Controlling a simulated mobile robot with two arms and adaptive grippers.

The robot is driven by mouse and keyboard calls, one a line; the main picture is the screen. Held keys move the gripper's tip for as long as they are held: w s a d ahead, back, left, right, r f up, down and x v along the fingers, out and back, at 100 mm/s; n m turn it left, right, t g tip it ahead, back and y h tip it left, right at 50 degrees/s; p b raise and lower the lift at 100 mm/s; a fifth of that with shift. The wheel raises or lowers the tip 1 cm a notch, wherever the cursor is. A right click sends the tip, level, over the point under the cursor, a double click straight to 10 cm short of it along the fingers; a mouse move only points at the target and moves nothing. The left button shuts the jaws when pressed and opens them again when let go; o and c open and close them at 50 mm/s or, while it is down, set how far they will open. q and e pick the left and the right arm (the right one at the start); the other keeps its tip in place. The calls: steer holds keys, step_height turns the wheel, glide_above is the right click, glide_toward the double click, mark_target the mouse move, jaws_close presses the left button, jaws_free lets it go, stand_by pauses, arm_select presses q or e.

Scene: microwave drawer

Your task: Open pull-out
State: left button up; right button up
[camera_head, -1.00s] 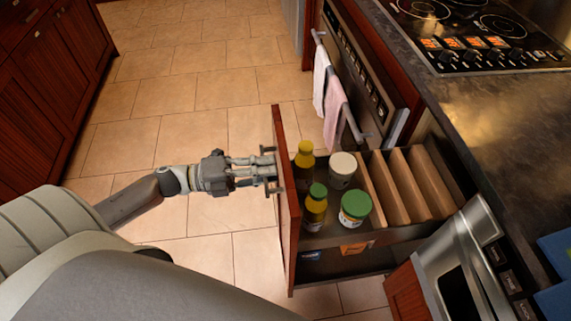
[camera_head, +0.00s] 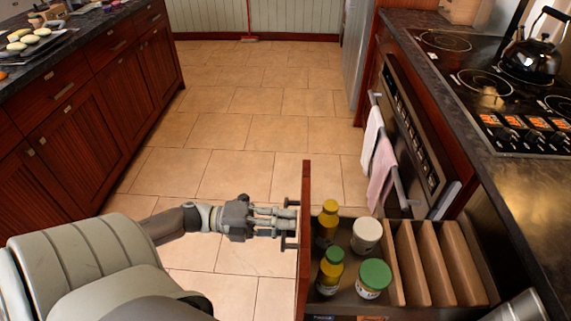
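The pull-out (camera_head: 305,240) stands well out from the counter, with its dark red front panel seen nearly edge-on. Its top tray holds a yellow bottle (camera_head: 327,222), a bottle with a green cap (camera_head: 331,271), a white-lidded jar (camera_head: 366,236) and a green-lidded jar (camera_head: 373,279). Wooden dividers (camera_head: 437,262) fill its right part. My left gripper (camera_head: 286,222) is at the outer face of the front panel, by the dark handle (camera_head: 289,239). Whether its fingers close around the handle cannot be told. My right gripper is not in view.
An oven (camera_head: 412,147) with two towels on its rail (camera_head: 391,165) is beyond the pull-out. The counter with the cooktop (camera_head: 500,85) and a kettle (camera_head: 535,47) is at right. An island of cabinets (camera_head: 85,110) stands at left. The tiled floor (camera_head: 240,130) between is clear.

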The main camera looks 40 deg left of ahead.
arm_select(q)
steer(key=o, duration=0.3)
steer(key=shift+o, duration=0.2)
steer(key=v, duration=1.2)
